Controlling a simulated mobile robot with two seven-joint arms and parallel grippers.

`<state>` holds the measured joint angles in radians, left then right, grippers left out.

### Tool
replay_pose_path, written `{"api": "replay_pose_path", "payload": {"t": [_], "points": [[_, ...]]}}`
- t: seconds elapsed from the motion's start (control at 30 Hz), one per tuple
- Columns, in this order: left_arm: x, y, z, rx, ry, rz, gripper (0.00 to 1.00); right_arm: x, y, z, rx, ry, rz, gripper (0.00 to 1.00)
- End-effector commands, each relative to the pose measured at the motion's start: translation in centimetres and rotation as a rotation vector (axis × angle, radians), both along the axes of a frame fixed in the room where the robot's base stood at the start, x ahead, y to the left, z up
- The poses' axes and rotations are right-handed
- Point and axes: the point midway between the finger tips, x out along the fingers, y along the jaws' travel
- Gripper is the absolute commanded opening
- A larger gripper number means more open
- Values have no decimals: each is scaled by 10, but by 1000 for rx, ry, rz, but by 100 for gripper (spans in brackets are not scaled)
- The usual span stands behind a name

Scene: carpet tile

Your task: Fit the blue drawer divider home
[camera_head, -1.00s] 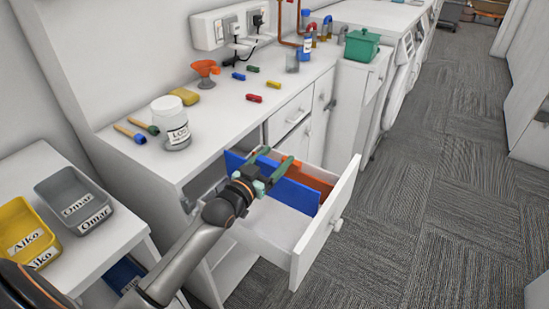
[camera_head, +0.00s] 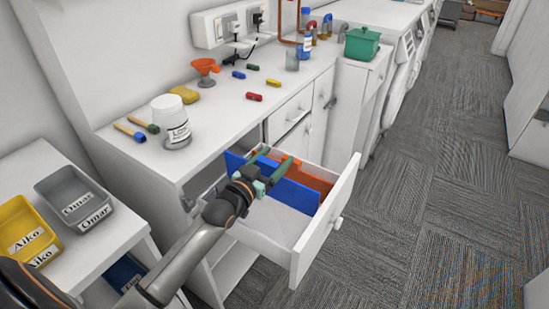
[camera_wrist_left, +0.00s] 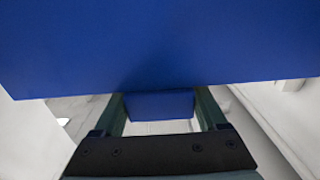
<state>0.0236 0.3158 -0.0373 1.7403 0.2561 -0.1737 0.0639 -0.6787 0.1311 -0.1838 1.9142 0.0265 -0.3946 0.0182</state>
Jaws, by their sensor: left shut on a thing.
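The blue drawer divider (camera_head: 294,194) stands upright inside the open white drawer (camera_head: 322,232), spanning across it. My left gripper (camera_head: 270,168) is shut on its upper edge, near the middle. In the left wrist view the blue divider (camera_wrist_left: 160,45) fills the top, and a strip of it shows between the two fingers (camera_wrist_left: 160,108). An orange divider (camera_head: 316,183) stands in the drawer beyond the blue one. The blue divider's lower edge and any slots are hidden, so I cannot tell how deep it sits. My right gripper is out of view.
The white counter (camera_head: 225,115) above the drawer carries a labelled jar (camera_head: 172,122), an orange funnel (camera_head: 206,70), a yellow sponge (camera_head: 184,94) and small coloured pieces. Labelled bins (camera_head: 74,197) stand at the left. Carpet floor (camera_head: 430,200) at the right is clear.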

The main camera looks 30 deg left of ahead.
Motion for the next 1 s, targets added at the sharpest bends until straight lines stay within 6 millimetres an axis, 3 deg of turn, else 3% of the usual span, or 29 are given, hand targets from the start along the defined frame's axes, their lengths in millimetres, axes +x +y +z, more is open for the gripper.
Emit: {"api": "replay_pose_path", "payload": {"t": [0.8, 0.83, 1.0], "points": [[0, 0, -21, 0, -1, 0, 0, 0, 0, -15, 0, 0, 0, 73], [0, 0, -21, 0, -1, 0, 76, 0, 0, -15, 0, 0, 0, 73], [0, 0, -22, 0, 2, 0, 95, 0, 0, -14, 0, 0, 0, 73]]}}
